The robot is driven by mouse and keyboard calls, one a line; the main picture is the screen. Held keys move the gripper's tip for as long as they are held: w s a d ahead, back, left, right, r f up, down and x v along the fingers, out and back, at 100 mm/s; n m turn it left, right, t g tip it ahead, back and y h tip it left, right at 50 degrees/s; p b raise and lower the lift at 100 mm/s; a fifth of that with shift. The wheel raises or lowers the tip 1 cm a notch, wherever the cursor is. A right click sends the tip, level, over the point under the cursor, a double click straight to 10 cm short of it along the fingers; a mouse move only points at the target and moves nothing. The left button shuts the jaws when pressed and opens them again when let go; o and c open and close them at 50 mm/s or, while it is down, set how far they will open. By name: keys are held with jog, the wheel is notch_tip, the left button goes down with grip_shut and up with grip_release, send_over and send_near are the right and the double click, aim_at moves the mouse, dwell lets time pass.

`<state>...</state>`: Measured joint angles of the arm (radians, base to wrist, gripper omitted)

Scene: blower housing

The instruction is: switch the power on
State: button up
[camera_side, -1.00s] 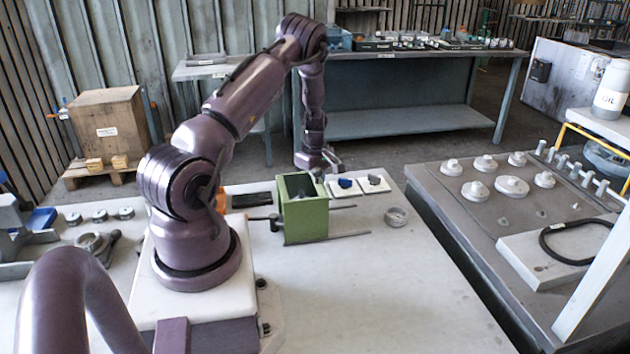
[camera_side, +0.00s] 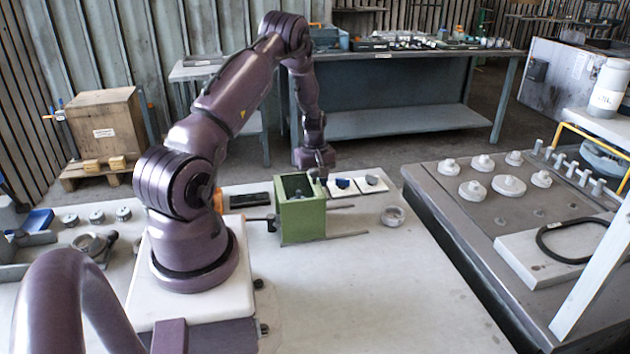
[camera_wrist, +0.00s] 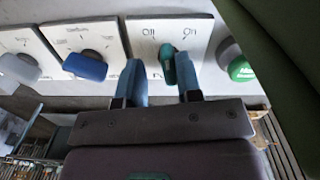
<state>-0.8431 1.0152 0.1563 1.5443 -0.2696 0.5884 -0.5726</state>
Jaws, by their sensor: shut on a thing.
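The switch plate (camera_wrist: 140,27) in the wrist view has "Off" lettered on the left and "On" on the right. A teal switch knob (camera_wrist: 168,62) stands on it, its upper end between the two labels. My gripper (camera_wrist: 162,72) has one blue finger on each side of this knob and is shut on it; the right finger lies close against it. In the side view my gripper (camera_side: 323,177) points down just behind the right side of the green box (camera_side: 302,218). The switch is not clearly visible there.
In the wrist view a blue knob (camera_wrist: 85,66) and a grey-blue knob (camera_wrist: 18,69) sit on plates to the left. A green-capped part (camera_wrist: 240,68) is close on the right.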

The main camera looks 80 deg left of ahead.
jog(key=m, duration=0.2)
jog(key=s+m, duration=0.1)
jog(key=m, duration=0.1)
jog(key=shift+s+a, duration=0.1)
jog(key=shift+s, duration=0.1)
jog(key=shift+c, duration=0.3)
jog(key=m, duration=0.5)
jog(key=shift+c, duration=0.2)
jog(key=o, duration=0.5)
jog(key=shift+w+r, duration=0.15)
jog(key=shift+r, duration=1.35)
jog(key=shift+w+r, duration=0.1)
jog(key=shift+r, duration=1.35)
